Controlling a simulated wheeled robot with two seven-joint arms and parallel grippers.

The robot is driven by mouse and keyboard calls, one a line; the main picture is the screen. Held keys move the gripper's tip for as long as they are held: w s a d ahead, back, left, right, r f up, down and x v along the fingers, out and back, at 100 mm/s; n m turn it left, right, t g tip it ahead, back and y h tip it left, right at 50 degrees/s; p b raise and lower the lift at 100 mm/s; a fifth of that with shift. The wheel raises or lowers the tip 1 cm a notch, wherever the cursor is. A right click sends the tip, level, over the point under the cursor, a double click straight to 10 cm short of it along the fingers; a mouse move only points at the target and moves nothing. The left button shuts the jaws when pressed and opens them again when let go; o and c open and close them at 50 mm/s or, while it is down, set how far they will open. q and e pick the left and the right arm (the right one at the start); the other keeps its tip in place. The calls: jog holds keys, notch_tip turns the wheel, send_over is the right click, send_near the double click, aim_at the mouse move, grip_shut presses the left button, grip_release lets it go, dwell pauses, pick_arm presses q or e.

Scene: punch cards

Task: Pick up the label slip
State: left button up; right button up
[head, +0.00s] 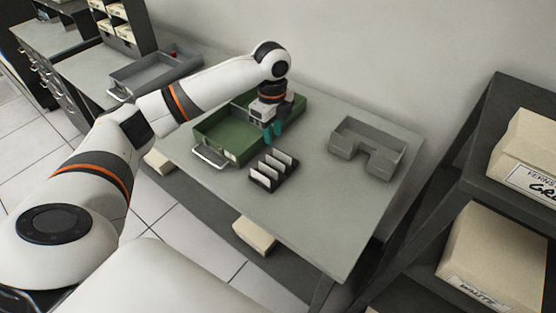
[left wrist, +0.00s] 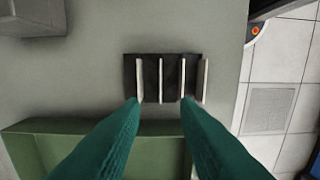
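Several thin white slips (head: 272,166) stand upright in a small black rack (head: 263,181) on the grey table. I cannot tell which one is the label slip. The left wrist view shows the slips (left wrist: 160,78) edge-on in the rack (left wrist: 150,92). My left gripper (head: 273,133) has teal fingers and points down by the green tray's right side, behind the rack. In the left wrist view its fingertips (left wrist: 159,102) are apart with nothing between them, just short of the rack in the picture. My right gripper is not in view.
The green tray (head: 215,147) with a metal handle lies beside the rack. A grey notched tray (head: 367,150) stands at the table's right. The front table top (head: 320,225) is clear. A dark shelf with cream boxes (head: 500,262) stands at right. A grey drawer (head: 150,78) is at back left.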

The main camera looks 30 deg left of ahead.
pick_arm(q)
send_over(275, 160)
jog(key=f, duration=0.4)
jog(key=shift+w+a+f+p, duration=0.1)
jog(key=shift+a+p, duration=0.25)
jog(key=shift+f, duration=0.55)
jog(key=f, duration=0.1)
jog(key=f+p, duration=0.1)
jog(key=f, duration=0.2)
jog(key=shift+d+f+p, duration=0.2)
jog(key=shift+d+p, duration=0.1)
jog(key=shift+p, duration=0.1)
jog(key=shift+f, duration=0.25)
grip_shut()
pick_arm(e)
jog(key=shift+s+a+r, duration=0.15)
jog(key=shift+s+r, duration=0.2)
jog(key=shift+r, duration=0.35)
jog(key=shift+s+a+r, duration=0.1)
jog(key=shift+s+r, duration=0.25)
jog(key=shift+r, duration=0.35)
